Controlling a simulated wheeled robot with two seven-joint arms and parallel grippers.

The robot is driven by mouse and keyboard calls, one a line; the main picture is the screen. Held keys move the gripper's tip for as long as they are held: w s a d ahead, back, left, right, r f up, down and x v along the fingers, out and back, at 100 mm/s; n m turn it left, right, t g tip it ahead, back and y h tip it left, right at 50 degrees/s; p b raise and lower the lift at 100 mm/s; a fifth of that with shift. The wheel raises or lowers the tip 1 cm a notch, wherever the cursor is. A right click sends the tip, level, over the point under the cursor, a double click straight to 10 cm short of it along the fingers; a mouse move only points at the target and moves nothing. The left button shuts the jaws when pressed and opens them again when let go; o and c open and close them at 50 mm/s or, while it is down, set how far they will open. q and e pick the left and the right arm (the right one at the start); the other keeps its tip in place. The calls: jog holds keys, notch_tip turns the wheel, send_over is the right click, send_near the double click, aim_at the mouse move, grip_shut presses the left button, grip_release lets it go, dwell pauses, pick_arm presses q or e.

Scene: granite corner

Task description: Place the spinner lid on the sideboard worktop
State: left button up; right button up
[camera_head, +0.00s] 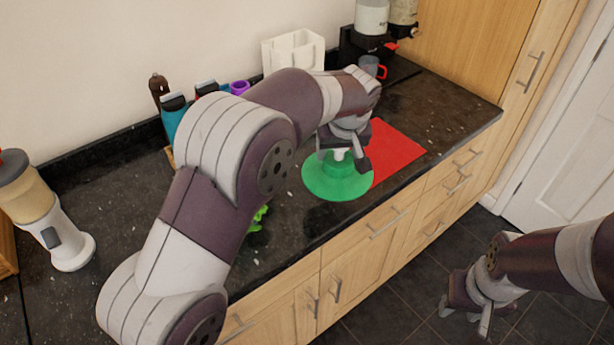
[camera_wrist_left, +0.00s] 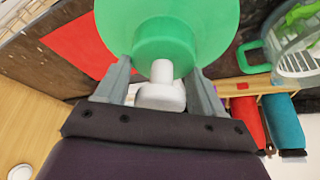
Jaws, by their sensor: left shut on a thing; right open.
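The spinner lid (camera_head: 332,180) is a round green disc with a raised centre and a white knob. My left gripper (camera_head: 343,150) is shut on the white knob (camera_wrist_left: 161,82), with a finger on each side of it. The lid is over the dark speckled worktop (camera_head: 290,222), near its front edge and beside a red mat. I cannot tell whether it touches the worktop. The lid (camera_wrist_left: 205,25) also fills the top middle of the left wrist view. My right gripper (camera_head: 467,312) is open and empty, out over the floor in front of the drawers.
A red mat (camera_head: 398,150) lies right of the lid. A coffee machine and a grey mug (camera_head: 370,66) stand at the back right, a white holder (camera_head: 292,50) by the wall. A clear bowl with green parts (camera_wrist_left: 298,40) shows in the wrist view. A blender (camera_head: 62,240) stands left.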

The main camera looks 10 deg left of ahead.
aim_at(306, 161)
pick_arm(q)
jog(key=a+f, duration=0.2)
jog(key=w+a+f+p, duration=0.1)
jog(key=a+f, duration=0.4)
jog(key=f, duration=0.1)
jog(key=shift+w+a+p, duration=0.3)
jog(key=shift+w+p, duration=0.05)
jog(key=shift+f, duration=0.4)
jog(key=o, duration=1.7)
jog(key=shift+c, duration=0.2)
jog(key=shift+r, duration=0.35)
jog(key=b+v, duration=0.1)
jog(key=v, duration=1)
jog(key=shift+s+r, duration=0.2)
jog(key=shift+r, duration=0.05)
